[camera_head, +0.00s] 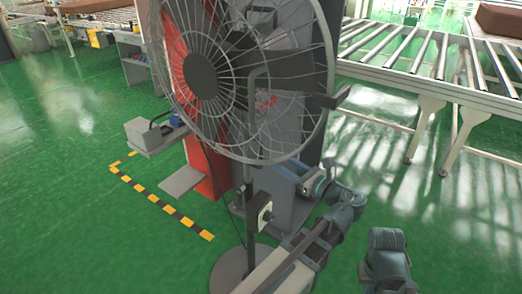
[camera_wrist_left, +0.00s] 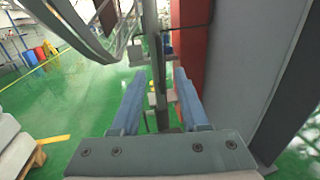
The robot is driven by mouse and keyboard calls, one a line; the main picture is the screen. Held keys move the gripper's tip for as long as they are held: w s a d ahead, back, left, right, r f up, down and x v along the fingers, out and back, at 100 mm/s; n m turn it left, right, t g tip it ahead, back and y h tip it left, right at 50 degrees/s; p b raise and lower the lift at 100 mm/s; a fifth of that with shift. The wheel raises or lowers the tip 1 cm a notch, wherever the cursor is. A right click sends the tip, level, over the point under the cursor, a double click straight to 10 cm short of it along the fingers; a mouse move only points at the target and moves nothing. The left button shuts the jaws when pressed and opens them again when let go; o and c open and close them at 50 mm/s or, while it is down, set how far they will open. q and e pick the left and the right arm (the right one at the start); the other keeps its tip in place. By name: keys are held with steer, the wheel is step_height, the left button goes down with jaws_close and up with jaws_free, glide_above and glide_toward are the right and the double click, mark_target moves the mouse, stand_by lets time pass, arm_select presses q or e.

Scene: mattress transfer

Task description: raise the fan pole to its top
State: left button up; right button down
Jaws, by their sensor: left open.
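The standing fan (camera_head: 250,70) has a large round wire cage at the top of the head view. Its thin pole (camera_head: 248,185) runs down to a round grey base (camera_head: 230,270), with a small control box (camera_head: 264,213) on it. My left gripper (camera_head: 275,172) is just right of the pole, below the cage. In the left wrist view its two blue fingers (camera_wrist_left: 158,78) are open, with the pole (camera_wrist_left: 151,35) seen in the gap between them. Whether either finger touches the pole cannot be told. My right gripper is not in view.
A red and grey machine (camera_head: 197,135) stands close behind the fan. Yellow-black floor tape (camera_head: 160,203) lies to the left. A roller conveyor (camera_head: 440,75) crosses the back right.

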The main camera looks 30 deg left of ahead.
arm_select(q)
glide_above(261, 165)
steer(key=shift+w+a, duration=0.15)
steer(key=shift+w, duration=0.1)
jaws_close()
stand_by(0.4)
stand_by(1.1)
